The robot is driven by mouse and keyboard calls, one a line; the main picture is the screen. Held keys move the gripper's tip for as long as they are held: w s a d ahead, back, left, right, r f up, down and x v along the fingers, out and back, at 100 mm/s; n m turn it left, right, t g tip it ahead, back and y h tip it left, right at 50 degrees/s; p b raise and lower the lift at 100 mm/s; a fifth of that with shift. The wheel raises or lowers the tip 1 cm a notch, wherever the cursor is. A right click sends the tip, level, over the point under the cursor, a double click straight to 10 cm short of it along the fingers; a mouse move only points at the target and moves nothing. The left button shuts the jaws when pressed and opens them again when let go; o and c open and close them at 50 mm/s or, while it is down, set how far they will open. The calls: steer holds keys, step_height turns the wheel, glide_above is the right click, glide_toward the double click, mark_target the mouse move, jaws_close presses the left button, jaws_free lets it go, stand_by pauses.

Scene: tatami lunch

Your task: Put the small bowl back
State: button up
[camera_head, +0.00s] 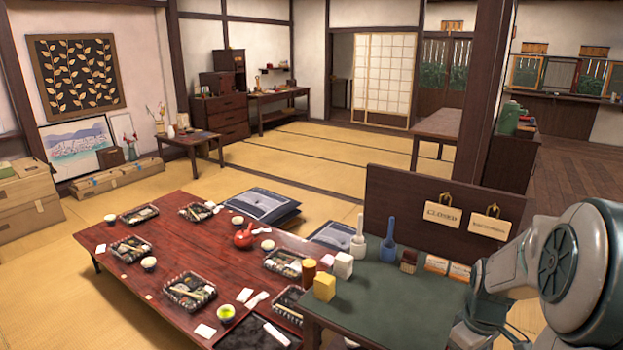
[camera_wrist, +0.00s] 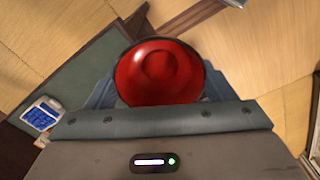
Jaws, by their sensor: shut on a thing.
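The small bowl (camera_wrist: 160,72) is round and glossy red with a dark rim, seen in the wrist view. My gripper (camera_wrist: 160,88) is shut on it, with a grey-blue finger at its left and right sides. The bowl's near edge is hidden behind the gripper body. I cannot tell whether its inside or its underside faces the camera. In the head view neither the bowl nor my gripper shows; only my arm fills the lower right.
A green-topped table (camera_head: 385,312) carries several small items beside a brown sign board (camera_head: 400,205).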

steer(key=w+a+f+m, duration=0.2)
steer(key=w+a+f, duration=0.2)
steer(key=a, duration=0.4)
steer(key=w+a+f+m+p, duration=0.1)
steer(key=w+a+f+m, duration=0.2)
steer(key=w+a+f, duration=0.2)
steer(key=shift+a+f+m, duration=0.3)
steer(key=shift+a+f, duration=1)
steer(key=shift+a, duration=0.6)
steer(key=shift+w, duration=0.1)
